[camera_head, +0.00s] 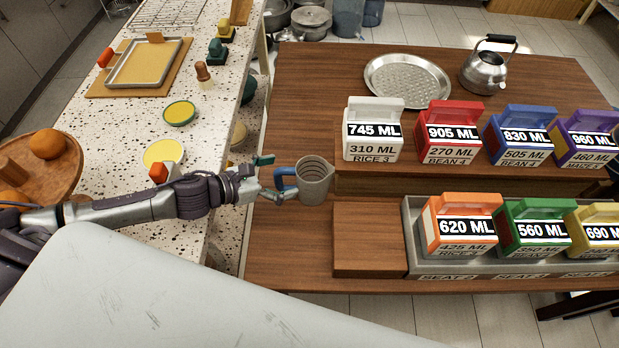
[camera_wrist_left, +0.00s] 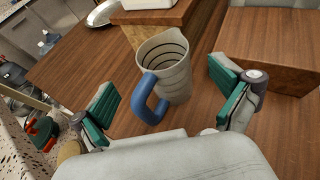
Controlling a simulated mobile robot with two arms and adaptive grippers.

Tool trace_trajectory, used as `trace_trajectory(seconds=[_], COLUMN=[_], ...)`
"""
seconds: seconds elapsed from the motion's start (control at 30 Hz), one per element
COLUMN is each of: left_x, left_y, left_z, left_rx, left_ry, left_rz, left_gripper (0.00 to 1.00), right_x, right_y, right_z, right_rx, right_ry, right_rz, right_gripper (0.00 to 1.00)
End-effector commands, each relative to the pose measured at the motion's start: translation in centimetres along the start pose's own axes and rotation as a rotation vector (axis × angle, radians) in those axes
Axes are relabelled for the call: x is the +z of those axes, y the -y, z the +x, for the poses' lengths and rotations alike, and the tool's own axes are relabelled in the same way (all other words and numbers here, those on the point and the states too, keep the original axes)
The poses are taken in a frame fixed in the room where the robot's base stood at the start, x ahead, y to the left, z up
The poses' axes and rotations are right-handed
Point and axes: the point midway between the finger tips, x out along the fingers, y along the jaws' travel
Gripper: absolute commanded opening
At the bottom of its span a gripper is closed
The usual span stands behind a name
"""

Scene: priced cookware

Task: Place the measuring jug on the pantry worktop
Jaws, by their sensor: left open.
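The measuring jug (camera_head: 316,180) is grey with dark rings inside and a blue handle. It stands upright near the left edge of the brown wooden table (camera_head: 300,100). In the left wrist view the jug (camera_wrist_left: 172,65) stands ahead of the gripper, its blue handle pointing back between the fingers. My left gripper (camera_head: 268,178) is open, its green-padded fingers apart on either side of the handle. In the left wrist view the left gripper (camera_wrist_left: 165,95) holds nothing. The speckled worktop (camera_head: 215,90) is on the left; whether it is the pantry worktop I cannot tell. My right gripper is not seen.
Labelled containers, including a white one (camera_head: 373,130) and an orange one (camera_head: 460,225), stand right of the jug. A low wooden block (camera_head: 368,240) is near it. A kettle (camera_head: 487,70) and round tray (camera_head: 407,80) are behind. The worktop holds a fruit bowl (camera_head: 65,180) and discs.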

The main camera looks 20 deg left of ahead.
Motion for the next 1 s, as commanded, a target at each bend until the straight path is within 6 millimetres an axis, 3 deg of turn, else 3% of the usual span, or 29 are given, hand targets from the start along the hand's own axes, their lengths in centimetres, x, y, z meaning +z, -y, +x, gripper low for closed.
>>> trace_trajectory(seconds=[0.1,0.37,0.6,0.9,1.0], left_x=[0.2,0.4,0.3,0.1,0.1], left_y=[-0.1,0.1,0.3,0.3,0.2], left_z=[1.8,3.7,7.2,7.8,7.8], left_rx=[0.002,0.001,0.0,0.0,0.001], left_ry=[0.002,0.002,0.002,0.0,0.0], left_rz=[-0.004,-0.006,-0.005,-0.004,-0.003], left_gripper=[1.0,1.0,1.0,1.0,0.85], right_x=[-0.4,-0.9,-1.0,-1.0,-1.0], right_y=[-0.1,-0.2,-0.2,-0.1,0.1], right_z=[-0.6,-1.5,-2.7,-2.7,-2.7], right_rx=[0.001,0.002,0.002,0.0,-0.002], right_ry=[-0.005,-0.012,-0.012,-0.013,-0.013], right_rz=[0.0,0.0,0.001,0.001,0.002], right_gripper=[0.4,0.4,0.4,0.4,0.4])
